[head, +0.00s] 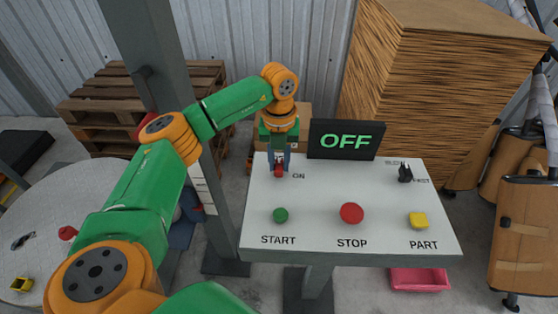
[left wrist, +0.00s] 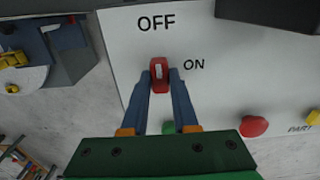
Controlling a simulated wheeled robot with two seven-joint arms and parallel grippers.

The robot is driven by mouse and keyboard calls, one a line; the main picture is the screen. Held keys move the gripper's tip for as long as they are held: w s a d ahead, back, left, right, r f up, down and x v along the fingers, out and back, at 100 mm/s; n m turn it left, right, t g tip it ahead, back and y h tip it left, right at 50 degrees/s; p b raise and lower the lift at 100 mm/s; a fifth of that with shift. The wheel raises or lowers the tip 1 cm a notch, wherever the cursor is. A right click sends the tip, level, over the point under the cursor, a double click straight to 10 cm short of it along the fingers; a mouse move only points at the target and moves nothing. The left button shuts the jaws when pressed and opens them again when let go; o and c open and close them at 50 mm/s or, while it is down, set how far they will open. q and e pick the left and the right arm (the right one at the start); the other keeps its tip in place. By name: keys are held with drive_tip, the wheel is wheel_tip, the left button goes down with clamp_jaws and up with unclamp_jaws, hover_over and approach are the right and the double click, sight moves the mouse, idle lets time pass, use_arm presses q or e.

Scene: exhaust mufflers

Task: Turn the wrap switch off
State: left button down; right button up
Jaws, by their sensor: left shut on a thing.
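The wrap switch is a red knob (left wrist: 159,75) with a pale stripe, between OFF and ON labels in the left wrist view. In the head view the red knob (head: 280,171) sits at the upper left of the white panel (head: 320,190). My left gripper (head: 279,163) reaches down onto it, and its fingers hold the knob from both sides; in the left wrist view the gripper (left wrist: 160,82) shows the same. The stripe points roughly toward the OFF label. A black display (head: 345,140) behind the panel reads OFF in green. My right gripper is not in view.
The panel also bears a green START button (head: 281,215), a red STOP button (head: 351,213), a yellow PART button (head: 418,220) and a black switch (head: 405,173). A grey post (head: 170,75) stands left of the panel. Stacked cardboard (head: 425,85) stands behind.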

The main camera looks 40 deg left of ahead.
sight(279, 164)
use_arm(q)
drive_tip(key=c, duration=0.7)
unclamp_jaws()
drive_tip(key=shift+r, duration=0.1)
wheel_tip(279, 164, up, 7)
drive_tip(key=shift+f+b, duration=0.1)
drive_tip(key=shift+b, duration=0.55)
